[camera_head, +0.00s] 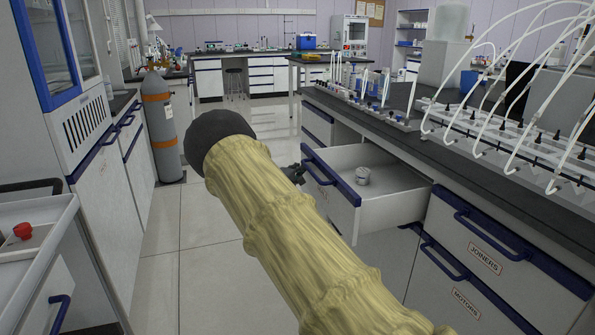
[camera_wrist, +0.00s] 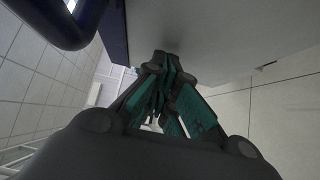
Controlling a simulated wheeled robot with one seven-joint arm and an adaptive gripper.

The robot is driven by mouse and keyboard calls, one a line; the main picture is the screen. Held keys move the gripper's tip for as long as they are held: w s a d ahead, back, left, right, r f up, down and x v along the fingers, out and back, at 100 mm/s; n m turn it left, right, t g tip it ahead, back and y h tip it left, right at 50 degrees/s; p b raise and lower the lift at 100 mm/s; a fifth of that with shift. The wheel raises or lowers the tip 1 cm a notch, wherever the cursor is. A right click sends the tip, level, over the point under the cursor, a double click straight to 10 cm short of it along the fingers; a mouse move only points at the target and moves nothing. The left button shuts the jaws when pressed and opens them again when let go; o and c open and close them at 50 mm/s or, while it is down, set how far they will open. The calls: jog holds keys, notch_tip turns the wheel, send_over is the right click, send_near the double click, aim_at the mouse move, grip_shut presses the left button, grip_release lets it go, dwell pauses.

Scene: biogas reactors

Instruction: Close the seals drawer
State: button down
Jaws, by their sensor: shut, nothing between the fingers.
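An open drawer (camera_head: 395,195) stands out from the right-hand bench. It has a white box and a blue front edge with a blue handle (camera_head: 318,172). My gripper (camera_head: 297,171) is at the drawer's front, mostly hidden behind my arm. In the wrist view my gripper (camera_wrist: 163,88) has its fingers together and empty, beside a pale panel (camera_wrist: 225,35). A dark blue handle (camera_wrist: 62,28) shows at upper left there. I cannot tell whether the fingers touch the panel.
Shut drawers labelled JOINERS (camera_head: 485,258) and MOTORS (camera_head: 466,303) are at right, below tubing on the bench top. A gas cylinder (camera_head: 162,130) and cabinets line the left. A tray with a red knob (camera_head: 22,231) is at near left. The tiled floor (camera_head: 207,200) between is clear.

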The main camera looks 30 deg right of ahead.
jog(key=p, duration=0.4)
send_near(361, 159)
jog(key=d+r, duration=0.1)
jog(key=w+d+r, duration=0.1)
jog(key=shift+d+r, duration=0.15)
jog(key=shift+d, duration=0.65)
jog(key=shift+d+r, duration=0.1)
jog(key=shift+r, duration=0.05)
jog(key=shift+s+d, duration=0.15)
jog(key=a, duration=0.2)
jog(key=w+a+p, duration=0.1)
jog(key=a, duration=0.1)
jog(key=shift+w+a, duration=0.1)
jog(key=shift+a, duration=0.05)
jog(key=p+v, duration=0.1)
jog(key=v, duration=0.7)
jog(key=shift+a, duration=0.3)
jog(key=shift+s+a+p, duration=0.3)
jog(key=shift+s+a, duration=0.2)
jog(key=shift+a, duration=0.05)
